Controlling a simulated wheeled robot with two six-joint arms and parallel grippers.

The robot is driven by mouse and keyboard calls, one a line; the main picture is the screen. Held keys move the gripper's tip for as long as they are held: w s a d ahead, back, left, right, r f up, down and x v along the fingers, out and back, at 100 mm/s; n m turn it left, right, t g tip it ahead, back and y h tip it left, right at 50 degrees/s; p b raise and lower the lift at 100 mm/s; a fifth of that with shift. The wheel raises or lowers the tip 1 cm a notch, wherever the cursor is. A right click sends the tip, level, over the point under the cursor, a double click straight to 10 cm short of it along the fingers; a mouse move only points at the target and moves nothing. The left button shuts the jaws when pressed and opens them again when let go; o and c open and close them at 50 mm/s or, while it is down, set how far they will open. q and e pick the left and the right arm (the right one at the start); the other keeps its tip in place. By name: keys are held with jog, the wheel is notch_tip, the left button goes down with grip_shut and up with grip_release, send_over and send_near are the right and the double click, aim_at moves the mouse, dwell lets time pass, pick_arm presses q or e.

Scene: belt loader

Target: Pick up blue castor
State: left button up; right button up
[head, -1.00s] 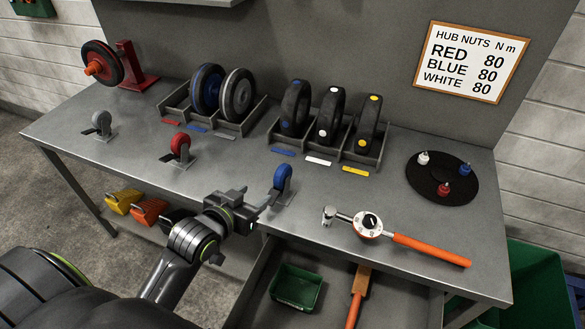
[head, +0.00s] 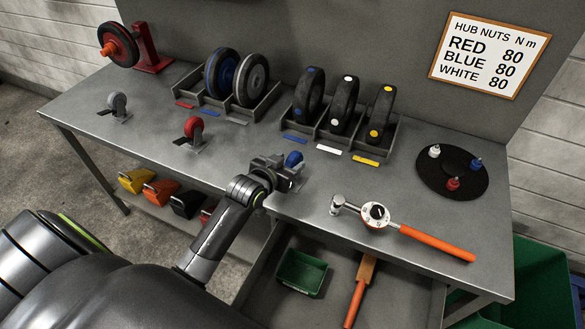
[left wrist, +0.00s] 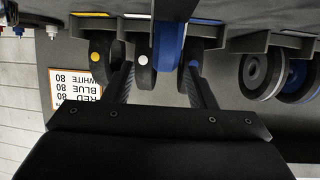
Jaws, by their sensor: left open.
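The blue castor (head: 293,159) stands on the bench near its front edge, its lower part hidden by my gripper in the head view. My left gripper (head: 281,173) is open at the castor. In the left wrist view, which is upside down, the blue castor wheel (left wrist: 168,45) shows between the two spread fingers (left wrist: 162,80). I cannot tell whether either finger touches it. My right gripper is not in view.
A red castor (head: 194,127) and a grey castor (head: 117,103) stand to the left. Wheel racks (head: 342,143) stand behind. A torque wrench (head: 405,232) and a black round tray (head: 432,174) lie to the right. An open drawer (head: 330,255) is below.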

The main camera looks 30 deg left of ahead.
aim_at(291, 158)
pick_arm(q)
jog(key=shift+w+f+p, duration=0.15)
jog(key=shift+w+p, duration=0.15)
jog(key=shift+w, duration=0.35)
jog(key=shift+a+p+x, duration=0.2)
jog(key=shift+p+x, duration=0.25)
jog(key=shift+x, duration=1.65)
jog(key=shift+c, duration=0.4)
grip_shut()
